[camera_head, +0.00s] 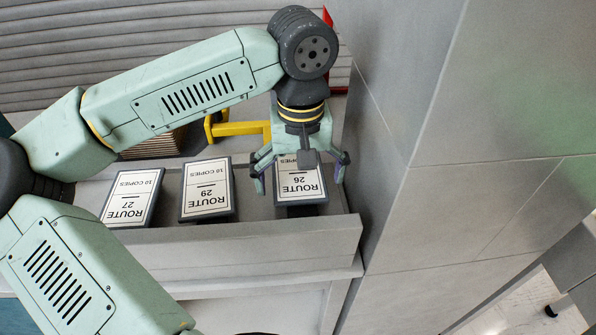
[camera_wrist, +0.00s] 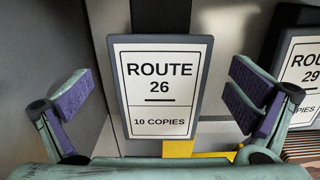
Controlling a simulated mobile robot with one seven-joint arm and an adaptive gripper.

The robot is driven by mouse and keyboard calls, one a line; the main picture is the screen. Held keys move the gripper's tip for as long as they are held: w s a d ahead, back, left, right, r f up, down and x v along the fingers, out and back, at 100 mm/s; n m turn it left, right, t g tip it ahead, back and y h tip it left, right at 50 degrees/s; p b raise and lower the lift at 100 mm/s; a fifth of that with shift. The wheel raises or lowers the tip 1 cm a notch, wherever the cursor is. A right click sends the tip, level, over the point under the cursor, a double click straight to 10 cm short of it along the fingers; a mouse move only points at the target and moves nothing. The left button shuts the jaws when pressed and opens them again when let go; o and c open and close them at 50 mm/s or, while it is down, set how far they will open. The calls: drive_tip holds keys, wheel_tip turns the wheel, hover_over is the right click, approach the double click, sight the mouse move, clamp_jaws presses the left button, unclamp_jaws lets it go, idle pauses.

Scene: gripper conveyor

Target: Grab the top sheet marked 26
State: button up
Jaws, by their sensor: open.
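The sheet marked "ROUTE 26, 10 COPIES" (camera_head: 301,186) lies in a dark grey frame at the right end of a row of signs. In the wrist view the sheet (camera_wrist: 160,88) faces the camera, upright and centred. My gripper (camera_head: 300,180) is open above this sign, with one finger to each side of it. In the wrist view my gripper's fingers (camera_wrist: 160,98) show purple pads spread wide, left and right of the frame, and nothing is between them but the sign beyond. I cannot tell the exact gap between fingers and sheet.
The route 29 sign (camera_head: 206,188) stands to the left, and the route 27 sign (camera_head: 132,194) farther left. A grey ledge (camera_head: 240,245) runs in front. A tall grey wall (camera_head: 440,160) is close on the right. A yellow bracket (camera_head: 238,128) is behind.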

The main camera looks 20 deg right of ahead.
drive_tip(key=shift+f+b, duration=0.2)
drive_tip(key=shift+b, duration=0.25)
idle(0.5)
drive_tip(key=c, duration=1.2)
